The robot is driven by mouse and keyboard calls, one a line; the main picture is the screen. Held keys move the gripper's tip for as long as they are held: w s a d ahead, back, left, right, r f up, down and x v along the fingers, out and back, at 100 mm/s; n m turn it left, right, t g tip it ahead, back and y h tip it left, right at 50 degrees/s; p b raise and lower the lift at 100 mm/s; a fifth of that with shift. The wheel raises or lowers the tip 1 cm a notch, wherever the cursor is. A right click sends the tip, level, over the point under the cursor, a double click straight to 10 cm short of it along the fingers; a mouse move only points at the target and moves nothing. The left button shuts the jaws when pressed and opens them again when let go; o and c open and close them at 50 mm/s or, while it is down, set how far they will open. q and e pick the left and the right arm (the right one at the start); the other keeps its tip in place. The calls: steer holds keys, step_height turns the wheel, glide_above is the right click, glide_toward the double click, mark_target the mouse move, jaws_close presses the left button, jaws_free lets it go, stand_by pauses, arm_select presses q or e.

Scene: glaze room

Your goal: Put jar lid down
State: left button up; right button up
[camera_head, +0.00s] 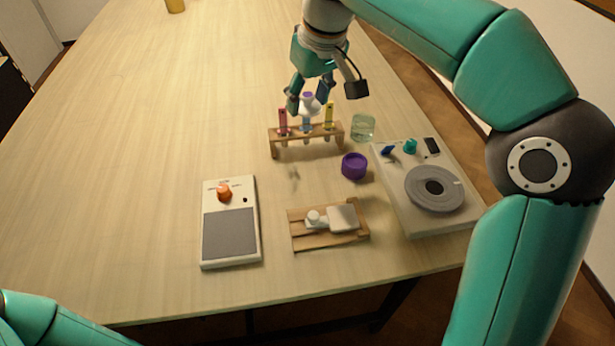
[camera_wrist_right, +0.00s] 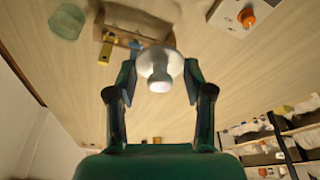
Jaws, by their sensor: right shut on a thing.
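My right gripper (camera_head: 310,100) is shut on a white jar lid (camera_head: 309,107). It points down over the table near the back of the tube rack. In the right wrist view the jar lid (camera_wrist_right: 158,66) is a pale disc with a knob facing the camera, between the fingertips of my right gripper (camera_wrist_right: 158,82). A purple patch shows just above the lid in the head view. An open, pale green glass jar (camera_head: 363,127) stands right of the rack. Whether the lid touches anything is unclear. My left gripper is out of view.
A wooden rack (camera_head: 307,140) holds red, blue and yellow tubes close by. A purple round container (camera_head: 354,166), a turntable device (camera_head: 405,205), a wooden tray (camera_head: 330,241) with a white item, and a panel with an orange knob (camera_head: 224,193) stand nearer. The table's left side is clear.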

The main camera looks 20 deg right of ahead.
steer(key=b, duration=0.2)
glide_above(306, 177)
steer(key=s, duration=0.1)
step_height(306, 177, down, 14)
steer(key=shift+d+r, duration=0.15)
steer(key=shift+f, duration=2.5)
steer(key=shift+f, duration=0.1)
steer(key=o, duration=0.9)
steer(key=shift+o, duration=0.2)
steer(key=shift+r, duration=0.25)
steer(key=v, duration=1.1)
steer(key=shift+r, duration=0.35)
